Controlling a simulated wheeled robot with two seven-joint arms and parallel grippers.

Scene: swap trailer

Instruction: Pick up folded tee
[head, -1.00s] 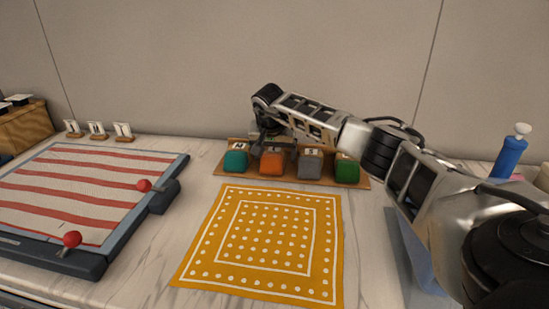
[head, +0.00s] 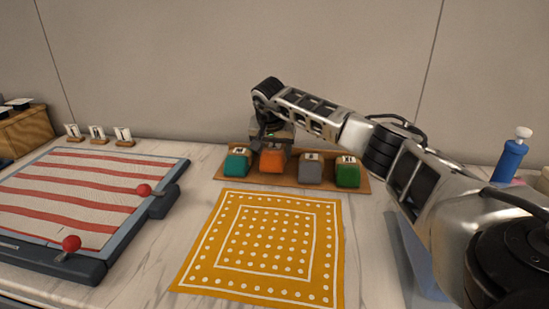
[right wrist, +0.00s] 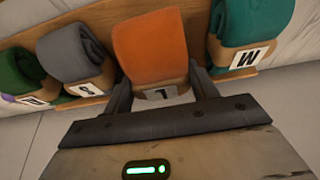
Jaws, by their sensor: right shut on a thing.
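Several rolled or folded tees with labelled bands stand in a row on a wooden board (head: 217,176): teal (head: 237,163), orange (head: 272,160), grey (head: 310,171) and green (head: 347,174). My right gripper (head: 270,143) reaches in from the right and is shut on the orange tee. In the right wrist view, the fingers of the right gripper (right wrist: 160,85) sit on both sides of the orange tee (right wrist: 150,48) at its labelled band. The orange tee looks slightly raised, but I cannot tell whether it is clear of the board. My left gripper is not in view.
A mustard dotted cloth (head: 262,244) lies flat in front of the board. A striped press-like frame (head: 60,200) with red knobs is at left. Small number cards (head: 97,133) stand behind it. A blue bottle (head: 510,158) stands at right.

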